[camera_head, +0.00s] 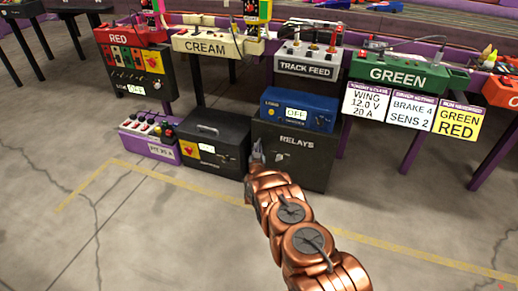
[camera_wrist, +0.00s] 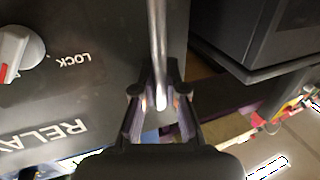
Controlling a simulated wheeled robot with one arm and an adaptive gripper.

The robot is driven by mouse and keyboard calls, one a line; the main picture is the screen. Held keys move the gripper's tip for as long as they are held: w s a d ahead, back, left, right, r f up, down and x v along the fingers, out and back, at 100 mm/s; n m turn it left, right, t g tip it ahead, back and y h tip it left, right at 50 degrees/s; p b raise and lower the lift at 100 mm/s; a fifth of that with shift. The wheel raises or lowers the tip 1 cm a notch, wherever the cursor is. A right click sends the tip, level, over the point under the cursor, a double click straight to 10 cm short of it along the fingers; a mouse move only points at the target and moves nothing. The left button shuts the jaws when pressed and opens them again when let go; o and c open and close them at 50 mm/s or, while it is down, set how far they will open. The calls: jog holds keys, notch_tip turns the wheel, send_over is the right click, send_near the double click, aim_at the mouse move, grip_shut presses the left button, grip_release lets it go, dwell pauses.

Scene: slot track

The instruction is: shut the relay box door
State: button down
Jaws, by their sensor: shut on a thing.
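The relay box (camera_head: 310,172) is a dark cabinet on the floor under the tables, with RELAYS lettered on its front. Its door (camera_wrist: 90,85) fills the left of the wrist view, with lettering and a pale knob (camera_wrist: 18,50) with a red mark, near the word LOCK. A slim metal handle (camera_wrist: 157,45) stands along the door's side edge. My gripper (camera_head: 257,152) is at the left edge of the box front. In the wrist view my gripper (camera_wrist: 160,105) is shut on the handle. I cannot tell whether the door stands slightly ajar.
A blue unit (camera_head: 298,110) marked OFF sits on the relay box. A black case (camera_head: 215,140) stands close to its left, near my gripper. A purple switch box (camera_head: 148,138) is further left. Table legs stand behind. The floor in front is clear, with a yellow line.

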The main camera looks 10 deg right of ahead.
jog(key=shift+w+a+r, duration=0.1)
jog(key=shift+r, duration=0.1)
jog(key=c, duration=1.2)
grip_release()
jog(key=shift+d+f, duration=0.1)
jog(key=shift+d, duration=0.1)
jog(key=v, duration=1.2)
